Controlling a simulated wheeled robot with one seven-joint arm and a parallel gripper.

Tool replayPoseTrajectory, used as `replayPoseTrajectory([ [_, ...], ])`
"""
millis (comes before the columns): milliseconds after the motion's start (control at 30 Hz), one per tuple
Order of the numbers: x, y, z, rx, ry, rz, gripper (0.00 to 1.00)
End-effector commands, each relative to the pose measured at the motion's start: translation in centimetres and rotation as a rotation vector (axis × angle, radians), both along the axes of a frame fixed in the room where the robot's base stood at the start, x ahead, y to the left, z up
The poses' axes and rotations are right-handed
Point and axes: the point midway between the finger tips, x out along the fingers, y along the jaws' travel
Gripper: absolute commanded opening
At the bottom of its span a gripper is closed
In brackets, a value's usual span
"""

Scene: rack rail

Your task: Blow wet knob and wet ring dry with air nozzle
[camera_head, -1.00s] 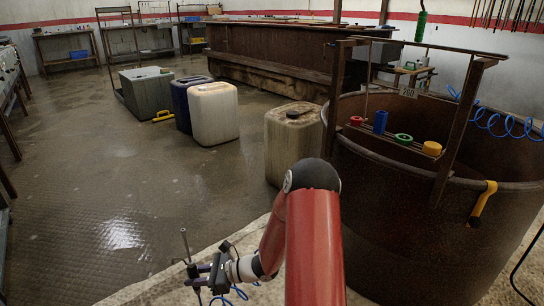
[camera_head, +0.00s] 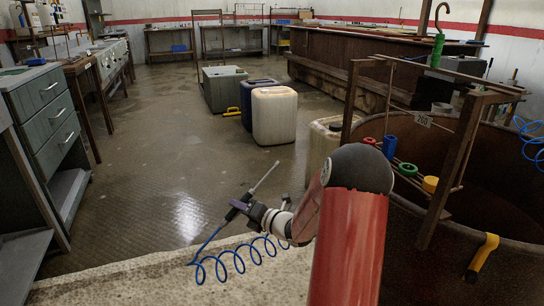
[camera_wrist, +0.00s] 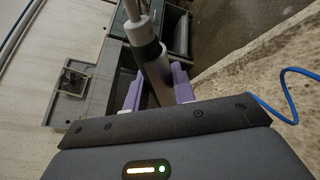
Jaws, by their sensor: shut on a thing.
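My gripper (camera_head: 243,207) is shut on the air nozzle (camera_head: 263,178), a thin grey rod tilted up to the right, with a blue coiled hose trailing below. In the wrist view the purple fingers (camera_wrist: 155,90) clasp the nozzle body (camera_wrist: 143,34). On a rail across the brown tub at right stand a red ring-like piece (camera_head: 370,141), a blue cylinder (camera_head: 389,146), a green ring (camera_head: 408,169) and a yellow knob (camera_head: 431,184). The gripper is well left of them, apart from all. I cannot tell which pieces are wet.
The brown tub (camera_head: 470,255) has an upright frame (camera_head: 452,165) and a yellow handle (camera_head: 482,254) on its rim. Canisters (camera_head: 274,118) stand mid-floor. A drawer cabinet (camera_head: 45,115) is at left. The floor between is open.

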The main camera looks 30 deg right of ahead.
Motion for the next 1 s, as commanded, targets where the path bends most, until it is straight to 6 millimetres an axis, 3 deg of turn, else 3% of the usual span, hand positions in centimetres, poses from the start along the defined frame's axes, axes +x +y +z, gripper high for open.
replayPoseTrajectory([
  [33, -0.1, -1.9, 3.0, 0.103, 0.003, -0.068, 0.15],
  [100, -0.2, -4.1, 5.8, 0.245, 0.005, -0.151, 0.15],
  [200, -0.7, -6.7, 9.2, 0.393, -0.007, -0.24, 0.15],
  [333, -1.2, -8.7, 12.0, 0.502, -0.022, -0.307, 0.15],
  [500, -1.6, -10.0, 13.2, 0.552, -0.03, -0.338, 0.15],
  [1000, -2.8, -14.9, 13.2, 0.552, -0.03, -0.338, 0.15],
])
